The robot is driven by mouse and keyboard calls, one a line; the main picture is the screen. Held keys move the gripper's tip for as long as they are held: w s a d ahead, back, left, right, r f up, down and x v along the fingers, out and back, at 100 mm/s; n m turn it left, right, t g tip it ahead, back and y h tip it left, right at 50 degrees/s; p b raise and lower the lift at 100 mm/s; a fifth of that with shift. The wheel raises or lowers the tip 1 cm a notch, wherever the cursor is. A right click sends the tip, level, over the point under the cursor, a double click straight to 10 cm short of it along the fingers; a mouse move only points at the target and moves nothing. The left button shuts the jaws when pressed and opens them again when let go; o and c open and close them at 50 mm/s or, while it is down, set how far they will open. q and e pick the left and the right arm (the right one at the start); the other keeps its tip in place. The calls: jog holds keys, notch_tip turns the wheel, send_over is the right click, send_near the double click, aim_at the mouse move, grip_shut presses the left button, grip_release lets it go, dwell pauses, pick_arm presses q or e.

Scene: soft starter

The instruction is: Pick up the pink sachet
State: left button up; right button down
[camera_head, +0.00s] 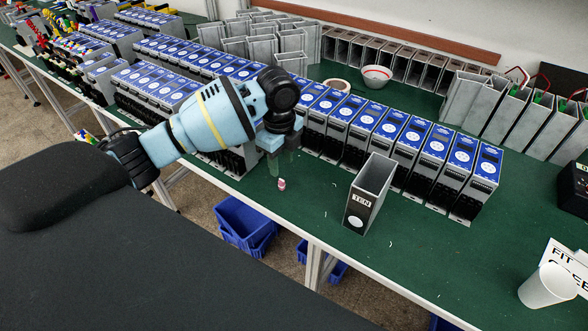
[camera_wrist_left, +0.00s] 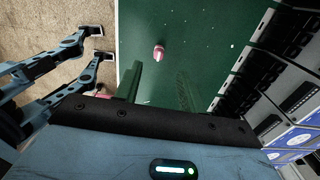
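The pink sachet (camera_head: 281,184) is a small pink and white piece on the green bench top near its front edge. In the left wrist view the sachet (camera_wrist_left: 158,52) lies beyond my fingertips, touching neither. My left gripper (camera_head: 281,162) points down just above and behind it. In the wrist view its two fingers (camera_wrist_left: 160,82) stand apart with nothing between them. A pair of spread jaws, which I take for my right gripper (camera_wrist_left: 100,43), shows over the carpet with nothing in it. The right gripper does not show in the head view.
A row of blue-topped soft starters (camera_head: 388,125) stands behind the sachet. An open grey housing marked TEN (camera_head: 367,195) stands to its right. A white cup (camera_head: 547,287) is at the far right. Blue bins (camera_head: 245,225) sit below the bench. Bench top around the sachet is mostly clear.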

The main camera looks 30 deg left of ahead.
aim_at(282, 180)
pick_arm(q)
jog(key=shift+w, duration=0.25)
jog(key=shift+s+f, duration=0.2)
jog(key=shift+f, duration=0.3)
jog(key=shift+s+f, duration=0.2)
jog(key=shift+f, duration=0.3)
jog(key=shift+w+f, duration=0.15)
jog(key=shift+f, duration=0.3)
notch_tip(282, 180, down, 4)
jog(key=shift+r, duration=0.25)
jog(key=shift+f, duration=0.6)
pick_arm(e)
jog(key=shift+s+a+f, duration=0.15)
jog(key=shift+s+f, duration=0.1)
jog(key=shift+s, duration=0.3)
pick_arm(q)
jog(key=shift+c, duration=0.3)
